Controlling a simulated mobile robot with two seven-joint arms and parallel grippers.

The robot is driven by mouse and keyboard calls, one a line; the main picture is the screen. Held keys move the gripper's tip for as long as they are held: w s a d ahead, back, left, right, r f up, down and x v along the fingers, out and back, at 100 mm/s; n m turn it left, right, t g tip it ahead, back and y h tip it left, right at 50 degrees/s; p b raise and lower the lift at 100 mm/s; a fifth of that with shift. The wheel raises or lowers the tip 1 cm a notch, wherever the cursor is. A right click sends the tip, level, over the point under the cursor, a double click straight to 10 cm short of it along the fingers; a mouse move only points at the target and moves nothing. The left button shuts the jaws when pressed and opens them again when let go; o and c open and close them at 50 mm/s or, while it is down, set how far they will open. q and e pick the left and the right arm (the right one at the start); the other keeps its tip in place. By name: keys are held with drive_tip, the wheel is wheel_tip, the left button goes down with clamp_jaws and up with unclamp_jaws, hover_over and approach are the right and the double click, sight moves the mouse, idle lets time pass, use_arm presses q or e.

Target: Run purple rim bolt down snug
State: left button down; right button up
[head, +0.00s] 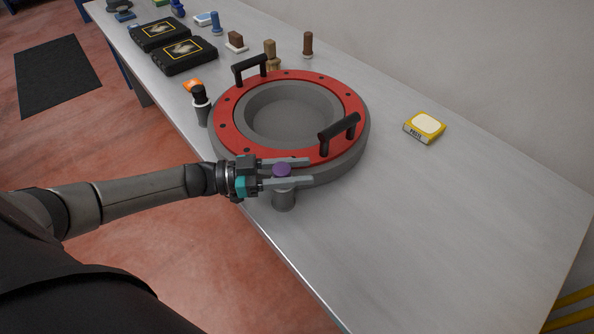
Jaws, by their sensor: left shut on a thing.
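The purple rim bolt (282,170) shows as a round purple head between the fingers of my left gripper (308,171), which is shut on it. A grey cylinder (284,200) stands right below the bolt, at the front of the red-rimmed grey ring (228,136). I cannot tell whether the bolt sits in this cylinder or just above it; its shank is hidden. The red rim has several small dark holes and two black handles (338,131). My right gripper is not in view.
A black-topped cylinder (201,105) and an orange item (193,86) stand left of the ring. Behind are two black cases (184,55), brown pieces (308,44) and blue items (215,23). A yellow-edged box (425,126) lies right. The table's right front is clear.

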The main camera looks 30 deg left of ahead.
use_arm(q)
drive_tip(key=shift+c, duration=2)
unclamp_jaws()
drive_tip(key=v, duration=1.5)
drive_tip(key=shift+s+a, duration=0.1)
drive_tip(key=shift+s, duration=0.05)
